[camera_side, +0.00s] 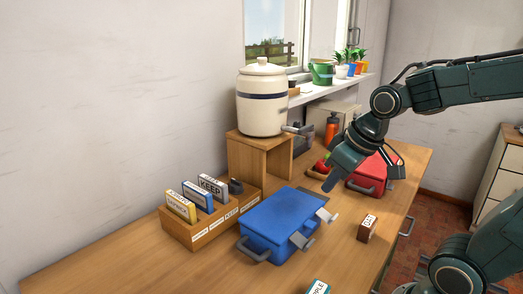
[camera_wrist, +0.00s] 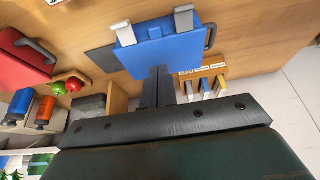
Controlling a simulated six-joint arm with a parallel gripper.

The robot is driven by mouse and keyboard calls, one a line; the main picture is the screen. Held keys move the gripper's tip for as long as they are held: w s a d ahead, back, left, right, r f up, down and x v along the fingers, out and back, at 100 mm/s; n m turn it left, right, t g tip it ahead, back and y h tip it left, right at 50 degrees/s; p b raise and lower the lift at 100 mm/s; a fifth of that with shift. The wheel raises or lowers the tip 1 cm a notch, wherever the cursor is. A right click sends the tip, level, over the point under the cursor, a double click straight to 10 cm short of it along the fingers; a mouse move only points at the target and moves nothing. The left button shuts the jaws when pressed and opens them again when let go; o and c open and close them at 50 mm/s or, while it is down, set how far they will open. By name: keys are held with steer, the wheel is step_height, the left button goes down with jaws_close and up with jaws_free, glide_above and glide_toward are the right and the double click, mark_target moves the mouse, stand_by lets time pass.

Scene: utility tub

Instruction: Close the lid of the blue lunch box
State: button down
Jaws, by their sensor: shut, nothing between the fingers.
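The blue lunch box (camera_side: 278,222) stands on the wooden table, with its lid lying flat over the top. I see no clear gap under the lid at this size. Two pale grey latches, the near one (camera_side: 301,241) and the far one (camera_side: 328,217), stick outward from its front side. My gripper (camera_side: 333,186) is shut and empty, above and beyond the far end of the box, apart from it in the side view. In the wrist view the shut fingers (camera_wrist: 161,72) overlap the edge of the blue box (camera_wrist: 165,50), and both latches show on its far side.
A wooden organizer (camera_side: 212,222) with upright labelled cards stands left of the box. A crock (camera_side: 262,101) sits on a wooden stand behind. A red box (camera_side: 376,172) lies beyond my gripper. A small labelled block (camera_side: 367,228) stands to the right, with bare table around it.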

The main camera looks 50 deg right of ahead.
steer(key=v, duration=0.6)
steer(key=shift+r, duration=0.25)
steer(key=shift+s, duration=0.2)
steer(key=s+a+f, duration=0.3)
steer(key=s, duration=0.2)
steer(key=shift+t, duration=0.3)
steer(key=shift+s+f, duration=0.1)
steer(key=shift+s, duration=0.05)
stand_by(1.2)
